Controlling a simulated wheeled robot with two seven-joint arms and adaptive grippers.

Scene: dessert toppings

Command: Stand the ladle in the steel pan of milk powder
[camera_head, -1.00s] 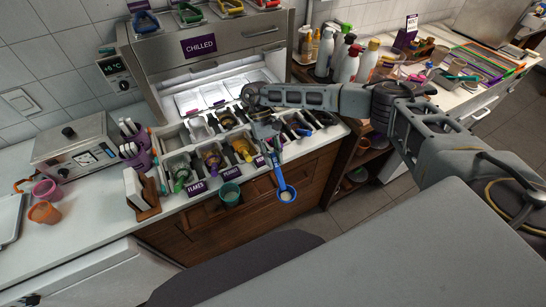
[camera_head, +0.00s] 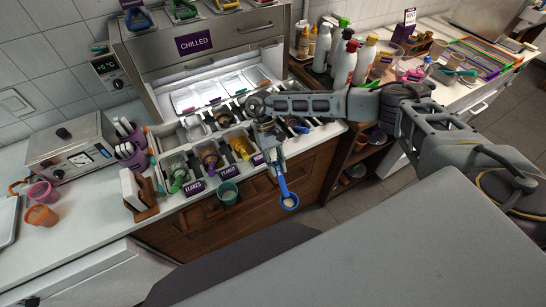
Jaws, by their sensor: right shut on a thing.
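The blue ladle (camera_head: 282,182) hangs from my right gripper (camera_head: 274,158), its round, pale-centred bowl (camera_head: 289,202) lowest. My right gripper is shut on its upper end. The ladle is in front of the counter's front edge, outside the pans. The steel topping pans sit in the counter well behind and left of it; a pale-filled pan (camera_head: 195,130) shows there. I cannot tell which pan holds milk powder, and my right arm and gripper hide part of the right-hand pans. My left gripper is not in view.
A teal cup (camera_head: 228,193) is at the counter front, left of the ladle. A napkin holder (camera_head: 138,195) stands further left. Squeeze bottles (camera_head: 345,62) stand behind my right arm. Pans with coloured handles (camera_head: 240,148) crowd the well. Floor in front of the ladle is open.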

